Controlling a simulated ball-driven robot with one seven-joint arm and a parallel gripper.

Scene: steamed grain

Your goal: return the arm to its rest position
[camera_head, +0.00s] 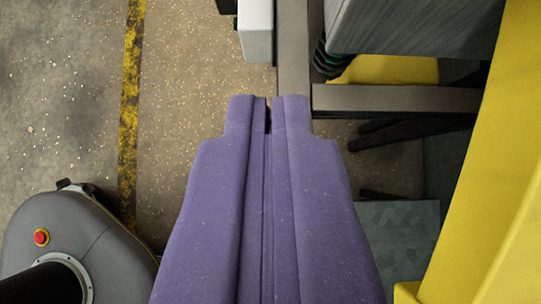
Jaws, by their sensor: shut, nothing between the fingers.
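My gripper (269,112) is purple and reaches up the middle of the picture from the bottom edge. Its two fingers are together, with only a thin dark slit near the tips and nothing between them. My grey rounded base with a red button shows at the lower left. No object is held.
A grey metal frame (395,98) lies just beyond and right of the fingertips. A white box (256,32) and a grey block (415,25) are at the top. A yellow panel (490,190) fills the right. Speckled floor (60,100) with a yellow line (130,90) is open at left.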

